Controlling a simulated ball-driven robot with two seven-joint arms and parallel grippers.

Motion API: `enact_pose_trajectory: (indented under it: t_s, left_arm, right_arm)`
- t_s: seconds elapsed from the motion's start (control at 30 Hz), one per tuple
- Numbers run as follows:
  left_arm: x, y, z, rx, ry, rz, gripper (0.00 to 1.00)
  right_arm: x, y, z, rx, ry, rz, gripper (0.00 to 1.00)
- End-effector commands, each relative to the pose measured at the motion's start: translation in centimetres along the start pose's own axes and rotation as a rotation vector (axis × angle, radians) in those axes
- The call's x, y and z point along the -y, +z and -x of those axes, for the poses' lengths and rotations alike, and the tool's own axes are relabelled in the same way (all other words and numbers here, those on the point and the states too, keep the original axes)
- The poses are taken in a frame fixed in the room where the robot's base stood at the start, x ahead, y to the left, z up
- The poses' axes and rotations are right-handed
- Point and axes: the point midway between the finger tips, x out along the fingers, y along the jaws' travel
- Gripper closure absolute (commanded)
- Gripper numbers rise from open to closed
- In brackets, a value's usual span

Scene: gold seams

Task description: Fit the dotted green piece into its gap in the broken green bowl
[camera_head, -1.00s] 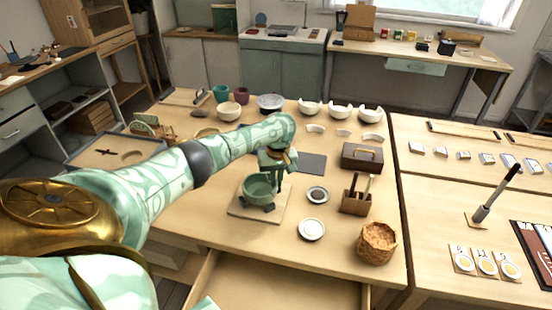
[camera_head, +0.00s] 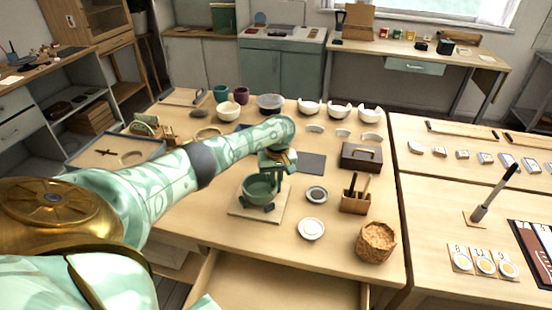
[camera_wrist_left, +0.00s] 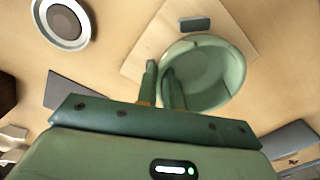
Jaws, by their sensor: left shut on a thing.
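The broken green bowl (camera_head: 259,191) stands upright on a pale square board (camera_head: 244,210) near the front of the table. It also shows in the left wrist view (camera_wrist_left: 210,78), with its open top facing the camera. My left gripper (camera_head: 277,182) is at the bowl's right rim in the head view. In the left wrist view its two fingers (camera_wrist_left: 161,82) are close together beside the bowl's near-left rim. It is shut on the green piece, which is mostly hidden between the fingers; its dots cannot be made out. My right gripper is not in view.
Small dark blocks (camera_head: 269,208) sit against the bowl's base. A dark mat (camera_head: 311,163), a small dark-centred dish (camera_head: 316,194), a white dish (camera_head: 311,229), a tool holder (camera_head: 355,203) and a woven basket (camera_head: 376,243) stand to the right. An open drawer (camera_head: 283,283) juts out in front.

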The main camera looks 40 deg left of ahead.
Motion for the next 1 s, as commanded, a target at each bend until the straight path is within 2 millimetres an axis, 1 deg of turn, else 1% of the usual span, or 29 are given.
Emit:
enact_pose_trajectory:
  t_s: [0.83, 0.87, 0.9, 0.93, 1.0]
  left_arm:
    - [0.01, -0.02, -0.21, 0.000, 0.000, 0.000, 1.00]
    - [0.00, -0.02, -0.21, 0.000, 0.000, 0.000, 0.83]
    - [0.00, -0.02, -0.21, 0.000, 0.000, 0.000, 0.72]
    - [0.00, -0.02, -0.21, 0.000, 0.000, 0.000, 0.66]
    - [0.00, -0.02, -0.21, 0.000, 0.000, 0.000, 0.66]
  right_arm:
    - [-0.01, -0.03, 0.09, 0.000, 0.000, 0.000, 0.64]
    - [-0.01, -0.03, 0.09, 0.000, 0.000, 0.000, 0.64]
    - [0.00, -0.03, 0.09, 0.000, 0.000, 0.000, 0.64]
    - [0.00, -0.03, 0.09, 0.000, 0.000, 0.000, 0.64]
    - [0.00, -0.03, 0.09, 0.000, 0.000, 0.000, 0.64]
